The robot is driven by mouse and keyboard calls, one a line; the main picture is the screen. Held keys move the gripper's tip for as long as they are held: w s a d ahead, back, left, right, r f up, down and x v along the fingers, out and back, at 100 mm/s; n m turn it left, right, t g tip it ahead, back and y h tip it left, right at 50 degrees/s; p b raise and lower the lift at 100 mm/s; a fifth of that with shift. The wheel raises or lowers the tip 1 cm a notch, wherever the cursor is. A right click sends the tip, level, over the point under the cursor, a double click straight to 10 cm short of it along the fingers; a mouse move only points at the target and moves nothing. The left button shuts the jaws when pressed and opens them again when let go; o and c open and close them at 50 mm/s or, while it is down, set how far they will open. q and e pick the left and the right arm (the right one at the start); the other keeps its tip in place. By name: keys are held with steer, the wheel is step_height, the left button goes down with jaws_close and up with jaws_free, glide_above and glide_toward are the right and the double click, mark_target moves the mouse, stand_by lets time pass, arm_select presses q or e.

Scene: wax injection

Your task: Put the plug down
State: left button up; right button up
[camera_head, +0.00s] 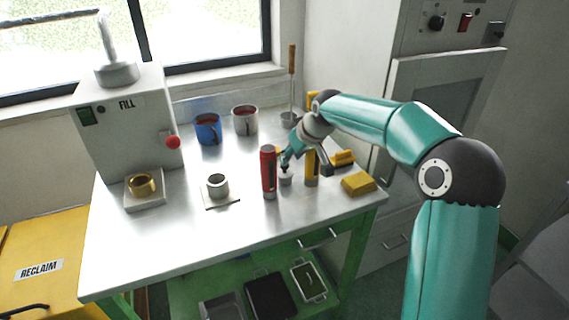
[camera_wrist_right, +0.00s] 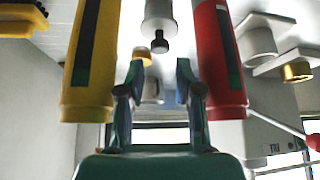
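The plug, a short grey cylinder with a dark knob on top, stands upright on the steel table between a red cylinder (camera_head: 269,174) and a yellow cylinder (camera_head: 312,168). It shows as the grey plug (camera_wrist_right: 158,14) in the upside-down right wrist view, with its knob toward the fingertips. My right gripper (camera_head: 287,160) is just above the plug. In the wrist view the right gripper (camera_wrist_right: 160,75) has its fingers apart, with nothing held between them; the knob is just beyond the tips. My left gripper is not in view.
The red and yellow cylinders stand close on either side of the plug. A grey ring (camera_head: 217,180), a brass ring (camera_head: 143,185), a blue cup (camera_head: 208,129), a pale cup (camera_head: 245,120) and a yellow block (camera_head: 357,184) are on the table (camera_head: 240,235). The table's front is clear.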

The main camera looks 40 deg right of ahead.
steer(key=shift+v, duration=2.75)
steer(key=shift+s, duration=0.1)
